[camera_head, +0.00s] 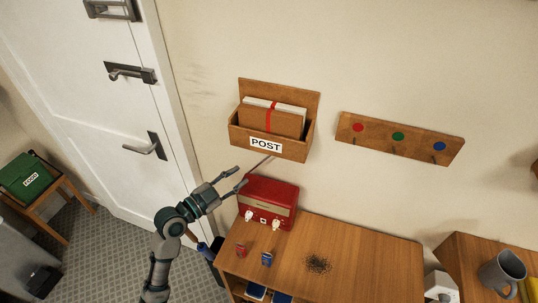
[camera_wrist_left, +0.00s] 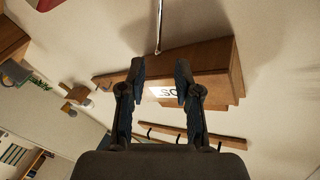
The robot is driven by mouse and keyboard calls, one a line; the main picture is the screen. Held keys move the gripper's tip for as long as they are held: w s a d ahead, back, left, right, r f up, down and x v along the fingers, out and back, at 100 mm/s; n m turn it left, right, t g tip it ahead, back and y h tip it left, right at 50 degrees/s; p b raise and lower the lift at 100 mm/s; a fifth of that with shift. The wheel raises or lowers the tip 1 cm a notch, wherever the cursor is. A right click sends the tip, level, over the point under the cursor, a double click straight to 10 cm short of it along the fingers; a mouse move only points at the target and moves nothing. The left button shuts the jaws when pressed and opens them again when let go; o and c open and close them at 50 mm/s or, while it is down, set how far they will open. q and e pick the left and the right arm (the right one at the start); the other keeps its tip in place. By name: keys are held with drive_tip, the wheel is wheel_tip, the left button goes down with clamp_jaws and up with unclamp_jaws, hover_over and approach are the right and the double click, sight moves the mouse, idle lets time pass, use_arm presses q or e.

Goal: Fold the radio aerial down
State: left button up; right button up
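The red radio (camera_head: 268,205) stands on the wooden cabinet top against the wall, with a cream front band and white knobs. Its aerial (camera_head: 259,163) shows as a thin rod slanting up to the right above the radio, below the post box. My left gripper (camera_head: 243,175) is open and empty at the radio's upper left, close to the aerial. In the left wrist view the aerial (camera_wrist_left: 159,25) is a thin rod at the top, its visible end just beyond the gap between the parted fingers (camera_wrist_left: 160,70). The aerial's base is hard to make out. My right gripper is not in view.
A wooden post box (camera_head: 240,136) with letters hangs just above the radio. A hook board (camera_head: 400,138) is right of it. Small red (camera_head: 241,250) and blue (camera_head: 266,259) items and a dark patch (camera_head: 318,264) are on the cabinet (camera_head: 365,260). A white door (camera_head: 85,110) is left.

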sight(267, 157)
use_arm(q)
drive_tip(key=x, duration=1.3)
drive_tip(key=shift+f+p, duration=0.1)
drive_tip(key=shift+p, duration=0.3)
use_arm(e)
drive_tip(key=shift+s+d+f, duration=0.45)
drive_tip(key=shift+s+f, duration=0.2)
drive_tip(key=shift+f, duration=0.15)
use_arm(q)
drive_tip(key=shift+a, duration=0.1)
drive_tip(key=shift+c, duration=0.8)
clamp_jaws()
